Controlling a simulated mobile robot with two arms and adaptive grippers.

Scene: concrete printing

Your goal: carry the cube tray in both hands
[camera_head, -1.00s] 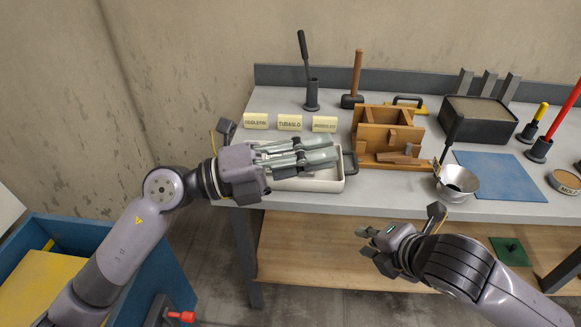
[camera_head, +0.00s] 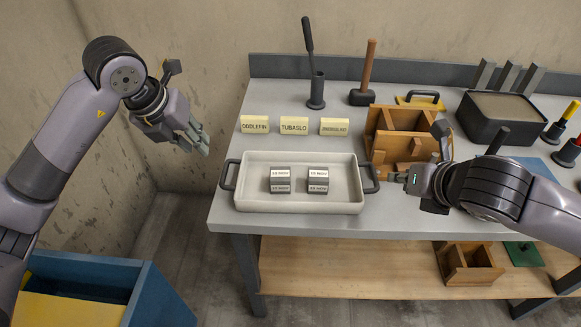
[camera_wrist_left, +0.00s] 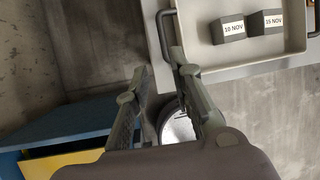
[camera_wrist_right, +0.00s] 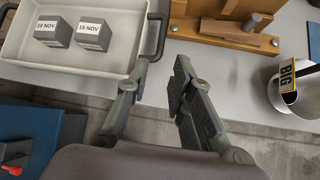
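The white cube tray (camera_head: 340,206) lies on the bench, a dark handle at each end. Two grey cubes, the left cube (camera_head: 280,186) and right cube (camera_head: 318,187), stand apart in it. Their labels read like "10 NOV" and "15 NOV" in the right wrist view. My left gripper (camera_head: 203,142) is open and empty, raised left of the tray, apart from the left handle (camera_head: 229,175). My right gripper (camera_head: 390,177) is open beside the right handle (camera_head: 371,178); in its wrist view that handle (camera_wrist_right: 160,30) is near the left fingertip. I cannot tell whether they touch.
A wooden mould (camera_head: 398,138) stands close behind my right gripper. Three name cards (camera_head: 294,126) stand behind the tray. A steel bowl (camera_wrist_right: 285,92) is right of my right gripper. A blue bin (camera_head: 160,297) is on the floor at lower left.

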